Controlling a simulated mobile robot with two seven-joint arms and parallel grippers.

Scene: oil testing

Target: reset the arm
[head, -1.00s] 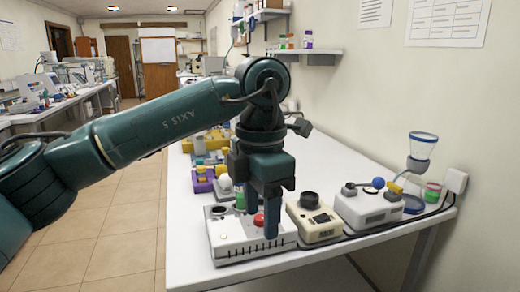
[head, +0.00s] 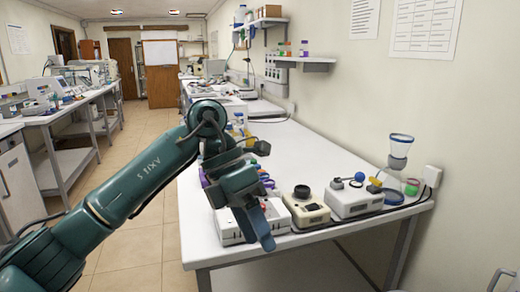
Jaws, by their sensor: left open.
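My left arm comes in from the lower left. My left gripper (head: 250,222) points down in front of the white box-shaped device (head: 227,228) at the near left end of the table and hides part of it. The gripper is open, with nothing seen between its fingers. A red knob shows just beside the fingers.
A cream device with a black round top (head: 305,208) and a white device (head: 354,203) stand to the right on the white table (head: 300,165). A glass funnel piece (head: 399,155) stands near the wall socket. The aisle (head: 140,130) on the left is clear.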

